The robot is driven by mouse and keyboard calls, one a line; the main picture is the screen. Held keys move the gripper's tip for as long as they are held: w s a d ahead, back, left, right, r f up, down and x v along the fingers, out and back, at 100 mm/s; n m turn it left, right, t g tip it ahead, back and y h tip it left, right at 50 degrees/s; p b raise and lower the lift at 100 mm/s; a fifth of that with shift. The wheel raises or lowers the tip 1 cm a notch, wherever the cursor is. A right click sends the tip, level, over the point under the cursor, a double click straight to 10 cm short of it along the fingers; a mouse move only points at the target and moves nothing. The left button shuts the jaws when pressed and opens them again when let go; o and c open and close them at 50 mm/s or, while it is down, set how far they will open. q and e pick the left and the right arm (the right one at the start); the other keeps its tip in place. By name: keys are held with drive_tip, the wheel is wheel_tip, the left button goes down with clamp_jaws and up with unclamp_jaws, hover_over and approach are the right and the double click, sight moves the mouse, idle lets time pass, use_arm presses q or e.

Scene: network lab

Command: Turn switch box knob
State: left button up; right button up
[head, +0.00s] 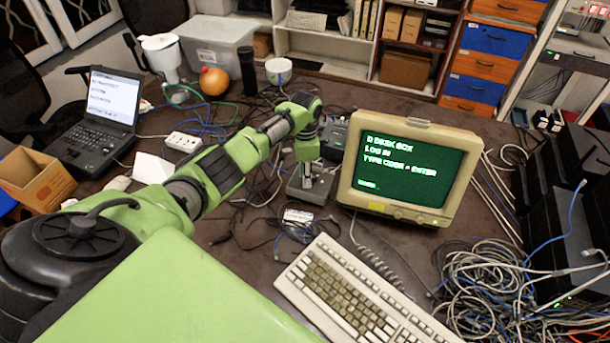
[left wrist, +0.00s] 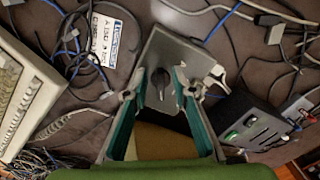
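The switch box (head: 318,188) is a small grey metal box on the dark table, left of the monitor. In the left wrist view its grey top plate (left wrist: 178,52) shows with a dark round knob (left wrist: 160,82) and a small metal toggle near one edge. My left gripper (head: 305,178) points down over the box. In the left wrist view its two fingers (left wrist: 158,95) are spread apart with the knob between them. I see a gap on both sides of the knob. The lower part of the box is hidden by my gripper. My right gripper is not in view.
A beige monitor (head: 404,165) stands close to the right of the box, with a keyboard (head: 352,295) in front. A dark device (head: 333,137) stands behind the box. Loose cables lie around it, with a large tangle (head: 478,290) at right.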

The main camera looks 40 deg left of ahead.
use_arm(q)
drive_tip(key=shift+r, duration=0.1)
wheel_tip(320, 180, up, 12)
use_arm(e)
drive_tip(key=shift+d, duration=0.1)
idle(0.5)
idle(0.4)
